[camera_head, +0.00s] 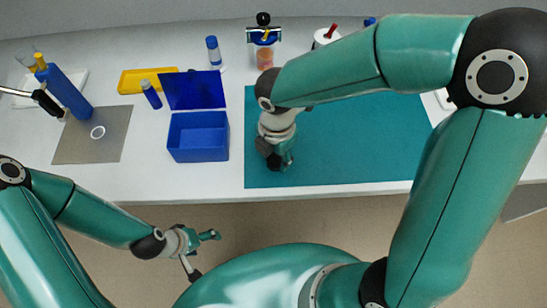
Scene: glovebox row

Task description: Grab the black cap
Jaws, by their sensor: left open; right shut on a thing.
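My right gripper (281,163) is low over the left part of the teal mat (350,150), pointing down. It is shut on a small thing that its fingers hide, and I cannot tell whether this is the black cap. A small round black piece (264,18) shows at the back, on top of a dark clamp-like holder above an orange-filled jar (264,57). I cannot tell if it is a cap. My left gripper (209,236) is open and empty, in front of the table's front edge.
An open blue box (198,148) stands left of the mat. Behind it are a yellow tray (135,80), a small blue-capped tube (151,94) and a white bottle (214,54). A grey plate (78,145) with a white ring and a blue rack (68,92) are left. The mat's right part looks clear.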

